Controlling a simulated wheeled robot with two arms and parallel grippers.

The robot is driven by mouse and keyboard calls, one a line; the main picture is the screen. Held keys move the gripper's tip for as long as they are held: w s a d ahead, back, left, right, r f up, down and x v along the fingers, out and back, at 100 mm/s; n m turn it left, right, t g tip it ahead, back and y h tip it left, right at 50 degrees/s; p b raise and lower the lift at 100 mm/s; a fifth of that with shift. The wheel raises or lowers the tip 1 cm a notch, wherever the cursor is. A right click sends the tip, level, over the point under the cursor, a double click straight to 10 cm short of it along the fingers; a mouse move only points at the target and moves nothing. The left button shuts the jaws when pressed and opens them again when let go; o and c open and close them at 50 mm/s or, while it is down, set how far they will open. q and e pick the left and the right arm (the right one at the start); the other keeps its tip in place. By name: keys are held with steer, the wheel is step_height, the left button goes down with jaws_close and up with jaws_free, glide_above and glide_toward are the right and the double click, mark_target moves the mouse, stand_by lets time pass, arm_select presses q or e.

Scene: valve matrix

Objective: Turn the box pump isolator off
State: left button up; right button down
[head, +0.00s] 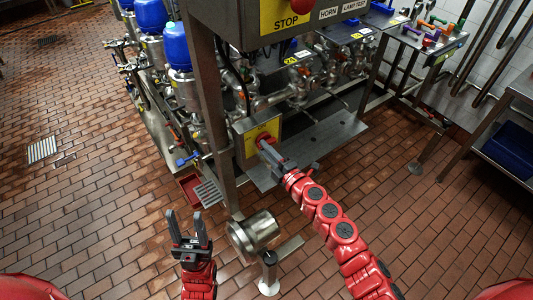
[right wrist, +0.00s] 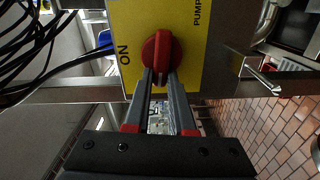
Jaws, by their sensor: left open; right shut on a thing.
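The box pump isolator is a red rotary knob on a yellow plate (right wrist: 210,25) marked ON and PUMP in the right wrist view. The knob (right wrist: 158,52) shows above my right gripper's fingers, and its grip bar lies between the fingertips. My right gripper (right wrist: 160,78) is shut on the knob. In the head view the isolator's box (head: 243,131) is mounted on a steel post, with the gripper in front partly hiding the knob. My left gripper (head: 189,228) is open and empty, low over the floor to the left, apart from everything.
A control panel with a STOP button (head: 300,6) overhangs above. A steel post (head: 215,120) stands just left of the isolator. A round steel vessel (head: 256,230) is between my arms. Valves and pipes stand behind. Tiled floor is free at left.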

steer(key=shift+f+n+b, duration=0.25)
steer(key=shift+n+b, duration=0.25)
steer(key=shift+n, duration=0.2)
steer(key=c, duration=0.8)
jaws_free()
steer(key=shift+o, duration=0.2)
steer(key=b+v, duration=0.3)
steer(key=v, duration=1.4)
steer(key=shift+s, duration=0.2)
steer(key=shift+d+r, duration=0.1)
